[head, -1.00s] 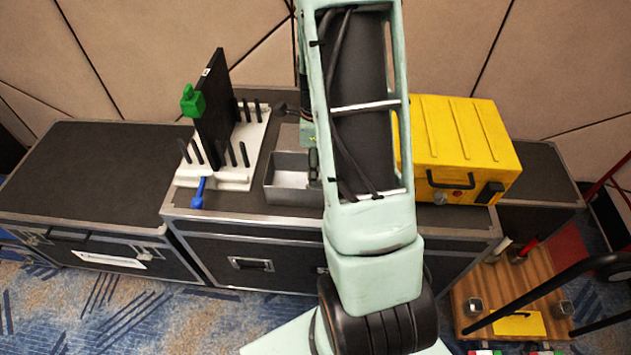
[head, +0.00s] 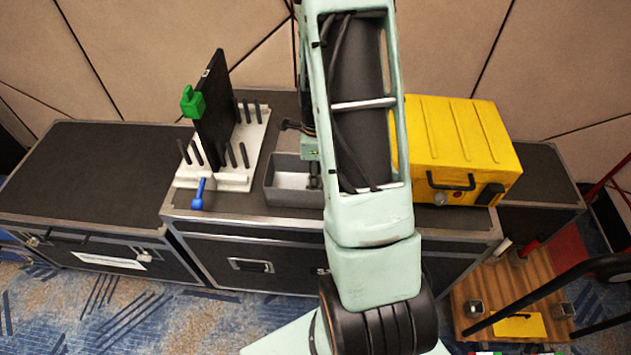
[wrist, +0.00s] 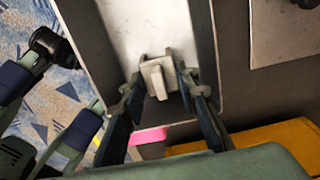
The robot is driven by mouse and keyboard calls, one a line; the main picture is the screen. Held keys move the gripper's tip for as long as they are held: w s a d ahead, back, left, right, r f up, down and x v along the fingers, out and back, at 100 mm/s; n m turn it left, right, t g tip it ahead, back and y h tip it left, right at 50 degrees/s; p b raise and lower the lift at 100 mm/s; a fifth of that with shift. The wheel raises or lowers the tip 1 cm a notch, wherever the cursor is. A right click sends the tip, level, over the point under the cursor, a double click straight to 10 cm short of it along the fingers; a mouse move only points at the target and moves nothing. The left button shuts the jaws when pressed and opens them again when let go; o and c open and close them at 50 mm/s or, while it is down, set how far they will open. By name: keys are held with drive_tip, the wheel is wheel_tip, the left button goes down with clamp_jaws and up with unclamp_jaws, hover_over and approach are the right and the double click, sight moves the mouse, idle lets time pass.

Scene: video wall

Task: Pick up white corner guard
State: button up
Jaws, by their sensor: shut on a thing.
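The white corner guard (wrist: 158,76) is a small pale block with a raised tab. In the wrist view it sits between the two fingertips of my gripper (wrist: 160,86), which is shut on it. Behind it is the pale floor of the grey metal bin (wrist: 207,50). I cannot tell whether the guard touches the bin or is just above it. In the head view the bin (head: 283,198) stands on the dark case top, and my arm hides part of it and the guard.
Left of the bin, a black panel (head: 213,115) stands in a white pegged rack (head: 240,178), with a green corner guard (head: 193,102) on its corner. A blue-handled tool (head: 199,194) lies in front. A yellow case (head: 459,145) stands right of my arm.

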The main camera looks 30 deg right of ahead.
wheel_tip(320, 180, up, 10)
drive_tip(key=shift+w+a+f+p, duration=0.1)
drive_tip(key=shift+w+a+p, duration=0.05)
drive_tip(key=shift+p, duration=0.2)
drive_tip(key=w+a+r+n, duration=0.2)
drive_tip(key=a+r+n, duration=0.3)
drive_tip(key=n, duration=0.7)
drive_tip(key=w+a+r+n, duration=0.3)
drive_tip(key=a+r+n, duration=0.2)
drive_tip(key=a+n, duration=0.4)
drive_tip(key=shift+a+r+n, duration=0.35)
drive_tip(key=shift+n, duration=1.45)
